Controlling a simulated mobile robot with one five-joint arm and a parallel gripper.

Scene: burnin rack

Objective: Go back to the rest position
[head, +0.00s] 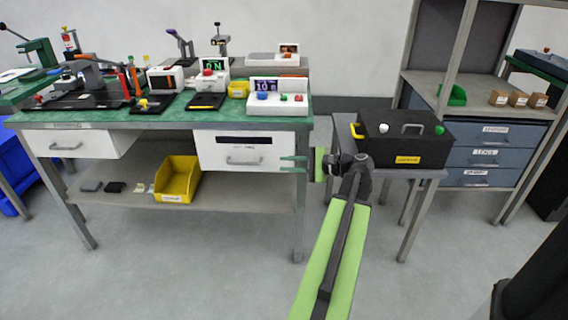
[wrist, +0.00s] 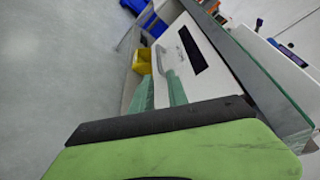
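My gripper (head: 284,164) is held out in front of the right end of the green-topped bench (head: 150,118). Its two teal fingers point left and stand apart with nothing between them. The fingers also show in the wrist view (wrist: 160,90), with a gap between them. Beyond the fingertips is the white right-hand drawer (head: 225,145) with a dark label strip and a grey handle (head: 245,161). The handle also shows in the wrist view (wrist: 166,60), apart from the fingers as far as I can see.
A left drawer (head: 90,144) looks partly pulled out. A yellow bin (head: 178,180) sits on the lower shelf. Right of my arm, a small table (head: 434,174) carries a black box (head: 385,150). A shelf unit with blue drawers (head: 485,160) stands behind it. The floor in front is clear.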

